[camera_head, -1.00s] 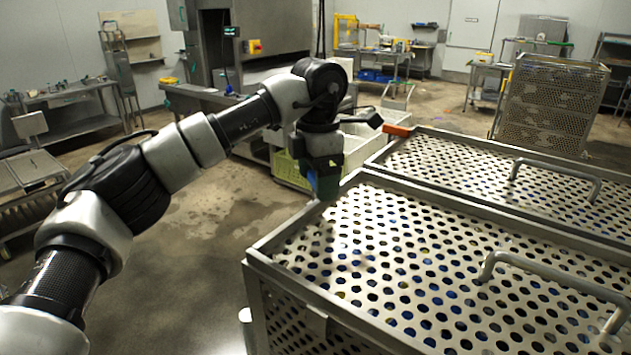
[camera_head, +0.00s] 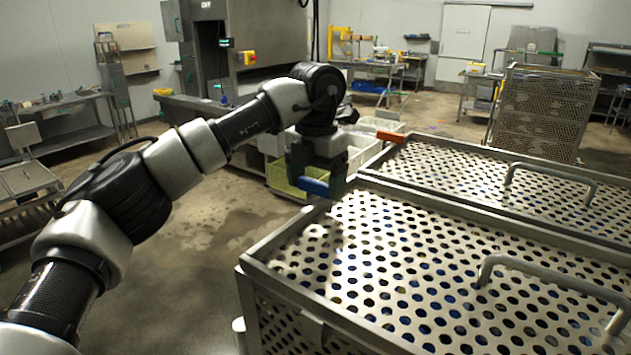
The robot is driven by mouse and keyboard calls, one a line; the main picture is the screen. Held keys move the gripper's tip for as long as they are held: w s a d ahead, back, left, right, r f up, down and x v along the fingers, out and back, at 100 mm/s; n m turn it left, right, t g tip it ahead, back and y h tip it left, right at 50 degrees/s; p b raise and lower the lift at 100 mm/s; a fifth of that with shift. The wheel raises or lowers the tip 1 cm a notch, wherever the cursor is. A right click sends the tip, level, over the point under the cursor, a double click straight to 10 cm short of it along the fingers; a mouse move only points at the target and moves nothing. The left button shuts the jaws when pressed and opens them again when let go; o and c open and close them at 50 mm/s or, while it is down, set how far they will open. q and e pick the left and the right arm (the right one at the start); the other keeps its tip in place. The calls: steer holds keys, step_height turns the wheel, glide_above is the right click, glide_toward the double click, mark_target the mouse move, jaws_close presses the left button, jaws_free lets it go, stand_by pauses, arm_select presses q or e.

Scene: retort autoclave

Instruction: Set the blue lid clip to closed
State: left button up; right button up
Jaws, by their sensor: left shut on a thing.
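The blue lid clip (camera_head: 314,186) is at the far left corner of the near perforated basket lid (camera_head: 400,250). It sticks out to the left of the corner, roughly level. My left gripper (camera_head: 327,184) reaches down to the clip from above and is shut on it. The fingers hide the clip's right end and its join to the basket rim. My right gripper is out of view.
An orange clip (camera_head: 391,136) sits at the corner of the second basket lid (camera_head: 480,180) behind. Raised handles (camera_head: 555,283) stand on the lids. A green crate (camera_head: 284,178) is on the floor beyond. The floor at left is open.

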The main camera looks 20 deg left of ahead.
mark_target(317, 181)
arm_select(q)
steer(key=shift+r, duration=0.15)
steer(key=o, duration=0.8)
step_height(317, 181, up, 4)
steer(key=shift+w+r+b, duration=0.1)
steer(key=shift+r+b, duration=0.15)
steer(key=shift+b, duration=0.35)
step_height(317, 181, up, 5)
steer(key=shift+f+p, duration=0.1)
steer(key=shift+p, duration=0.25)
steer(key=shift+r, duration=0.7)
